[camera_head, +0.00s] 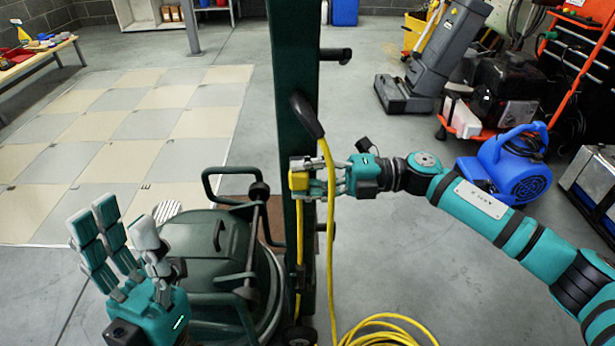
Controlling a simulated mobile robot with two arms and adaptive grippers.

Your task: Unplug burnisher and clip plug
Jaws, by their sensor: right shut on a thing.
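A yellow plug (298,181) is at the front face of a dark green post (289,70). My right gripper (304,179) reaches in from the right and is shut on the plug. A yellow cord (299,245) runs down the post below the plug. I cannot tell whether the plug still sits in a socket. The dark green rounded machine (215,235), apparently the burnisher, stands left of the post. My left gripper (122,222) is open and empty, fingers upward, in front of the machine's left side. No separate clip can be made out.
A blue blower (505,165) stands behind my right arm. Beige tiles (110,140) cover the floor at left. Grey floor is clear at lower right.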

